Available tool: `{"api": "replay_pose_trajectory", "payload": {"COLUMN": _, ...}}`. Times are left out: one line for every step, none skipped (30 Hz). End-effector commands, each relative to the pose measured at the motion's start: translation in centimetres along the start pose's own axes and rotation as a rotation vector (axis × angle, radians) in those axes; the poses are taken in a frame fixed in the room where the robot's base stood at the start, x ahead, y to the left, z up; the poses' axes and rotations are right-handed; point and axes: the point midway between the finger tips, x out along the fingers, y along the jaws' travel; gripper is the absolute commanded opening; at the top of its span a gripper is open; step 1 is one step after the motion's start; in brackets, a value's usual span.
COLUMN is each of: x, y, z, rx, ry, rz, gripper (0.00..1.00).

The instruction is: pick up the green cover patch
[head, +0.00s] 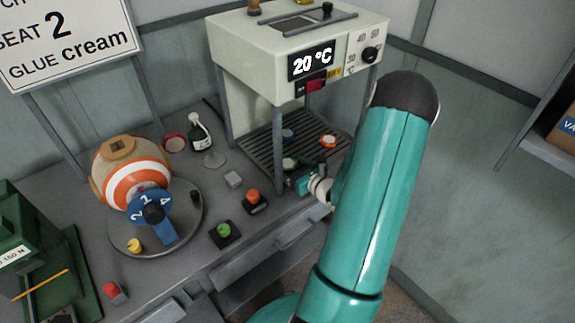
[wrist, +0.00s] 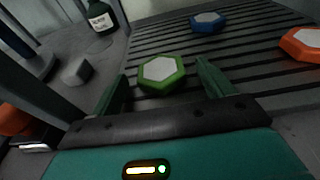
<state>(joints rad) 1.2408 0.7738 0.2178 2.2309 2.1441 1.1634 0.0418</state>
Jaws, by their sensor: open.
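The green cover patch (wrist: 162,73) is a hexagon with a green rim and a pale top. It lies on the slatted grey rack of the heater, nearest to me. It also shows in the head view (head: 289,163), partly beside my gripper. My gripper (wrist: 163,82) is open, and its two green fingers stand on either side of the patch's near edge. I cannot tell whether either finger touches it. In the head view my gripper (head: 303,181) reaches in at the rack's front edge, partly hidden by my arm.
A blue patch (wrist: 208,22) and an orange patch (wrist: 301,43) lie on the rack (head: 265,150) farther back and right. The heater (head: 297,45) reads 20 °C and stands on posts around the rack. A dark bottle (wrist: 99,17) and a grey block (wrist: 76,70) are at left.

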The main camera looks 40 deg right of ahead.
Motion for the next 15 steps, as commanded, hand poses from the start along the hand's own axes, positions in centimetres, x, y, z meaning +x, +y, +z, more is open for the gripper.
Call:
{"api": "replay_pose_trajectory", "payload": {"x": 0.48, "y": 0.01, "z": -0.05, "rx": 0.001, "ry": 0.001, "rz": 0.000, "gripper": 0.80}}
{"api": "replay_pose_trajectory", "payload": {"x": 0.61, "y": 0.00, "z": -0.06, "rx": 0.001, "ry": 0.001, "rz": -0.001, "gripper": 0.80}}
{"api": "replay_pose_trajectory", "payload": {"x": 0.69, "y": -0.01, "z": -0.06, "rx": 0.001, "ry": 0.001, "rz": -0.001, "gripper": 0.80}}
{"api": "replay_pose_trajectory", "payload": {"x": 0.69, "y": -0.02, "z": -0.06, "rx": 0.001, "ry": 0.001, "rz": -0.001, "gripper": 0.80}}
{"api": "replay_pose_trajectory", "payload": {"x": 0.68, "y": -0.02, "z": -0.05, "rx": 0.001, "ry": 0.001, "rz": -0.001, "gripper": 0.80}}
{"api": "replay_pose_trajectory", "payload": {"x": 0.66, "y": -0.02, "z": -0.05, "rx": 0.001, "ry": 0.001, "rz": -0.001, "gripper": 0.80}}
{"api": "replay_pose_trajectory", "payload": {"x": 0.65, "y": -0.02, "z": -0.05, "rx": 0.001, "ry": 0.001, "rz": -0.001, "gripper": 0.80}}
{"api": "replay_pose_trajectory", "payload": {"x": 0.65, "y": -0.01, "z": -0.04, "rx": 0.001, "ry": 0.001, "rz": -0.001, "gripper": 0.80}}
{"api": "replay_pose_trajectory", "payload": {"x": 0.65, "y": -0.01, "z": -0.04, "rx": 0.001, "ry": 0.001, "rz": -0.001, "gripper": 0.72}}
{"api": "replay_pose_trajectory", "payload": {"x": 0.64, "y": -0.01, "z": -0.04, "rx": 0.001, "ry": 0.001, "rz": -0.001, "gripper": 0.66}}
{"api": "replay_pose_trajectory", "payload": {"x": 0.64, "y": -0.01, "z": -0.04, "rx": 0.001, "ry": 0.001, "rz": -0.001, "gripper": 0.60}}
{"api": "replay_pose_trajectory", "payload": {"x": 0.64, "y": -0.01, "z": -0.03, "rx": 0.001, "ry": 0.001, "rz": -0.001, "gripper": 0.53}}
{"api": "replay_pose_trajectory", "payload": {"x": 0.63, "y": -0.01, "z": -0.03, "rx": 0.001, "ry": 0.001, "rz": -0.001, "gripper": 0.47}}
{"api": "replay_pose_trajectory", "payload": {"x": 0.63, "y": -0.01, "z": -0.03, "rx": 0.001, "ry": 0.001, "rz": -0.001, "gripper": 0.41}}
{"api": "replay_pose_trajectory", "payload": {"x": 0.63, "y": -0.01, "z": -0.03, "rx": 0.001, "ry": 0.001, "rz": -0.001, "gripper": 0.33}}
